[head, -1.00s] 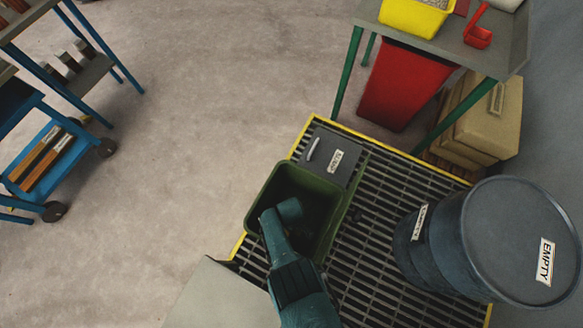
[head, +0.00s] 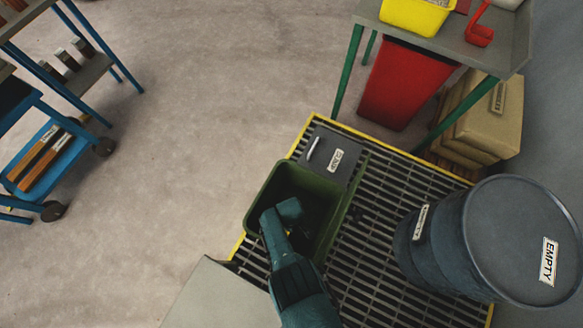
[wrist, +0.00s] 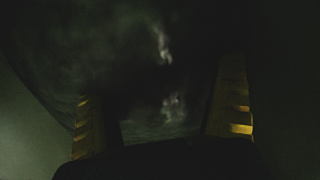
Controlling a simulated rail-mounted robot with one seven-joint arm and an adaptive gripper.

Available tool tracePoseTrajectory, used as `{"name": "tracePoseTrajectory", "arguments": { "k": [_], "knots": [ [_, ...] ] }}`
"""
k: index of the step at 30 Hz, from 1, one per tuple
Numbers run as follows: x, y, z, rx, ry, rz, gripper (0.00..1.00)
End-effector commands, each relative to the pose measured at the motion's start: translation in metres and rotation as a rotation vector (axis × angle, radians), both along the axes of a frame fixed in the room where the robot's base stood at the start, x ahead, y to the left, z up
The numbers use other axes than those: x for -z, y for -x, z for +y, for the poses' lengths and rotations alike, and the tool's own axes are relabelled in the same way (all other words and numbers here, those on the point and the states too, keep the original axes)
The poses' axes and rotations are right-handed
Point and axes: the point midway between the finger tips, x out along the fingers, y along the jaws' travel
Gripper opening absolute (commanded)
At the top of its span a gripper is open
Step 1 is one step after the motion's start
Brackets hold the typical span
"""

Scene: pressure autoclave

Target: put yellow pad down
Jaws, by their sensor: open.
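My gripper (wrist: 160,105) is down inside the green bin (head: 262,195), which stands on the floor grating. In the wrist view its two yellow ridged fingers stand apart at left and right, so it is open. Dark, murky surfaces with faint grey glints lie between and beyond the fingers; I cannot tell what they are. I cannot make out the yellow pad for certain in either view.
A lidded grey box (head: 333,152) adjoins the bin's far side. A dark drum (head: 520,235) marked EMPTY stands on the grating (head: 375,225) to the right. A table (head: 425,42) with a yellow tub (head: 418,15) is behind. Open floor lies to the left.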

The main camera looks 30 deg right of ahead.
Motion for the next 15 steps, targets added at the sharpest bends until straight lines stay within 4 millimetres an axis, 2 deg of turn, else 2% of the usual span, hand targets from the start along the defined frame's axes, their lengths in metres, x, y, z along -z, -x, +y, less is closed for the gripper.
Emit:
{"name": "tracePoseTrajectory", "arguments": {
  "k": [5,15],
  "knots": [
    [-0.028,0.0,0.0,0.0,0.0,-0.001,1.0],
    [-0.097,0.001,0.001,0.0,0.0,0.0,1.0]
  ]
}}
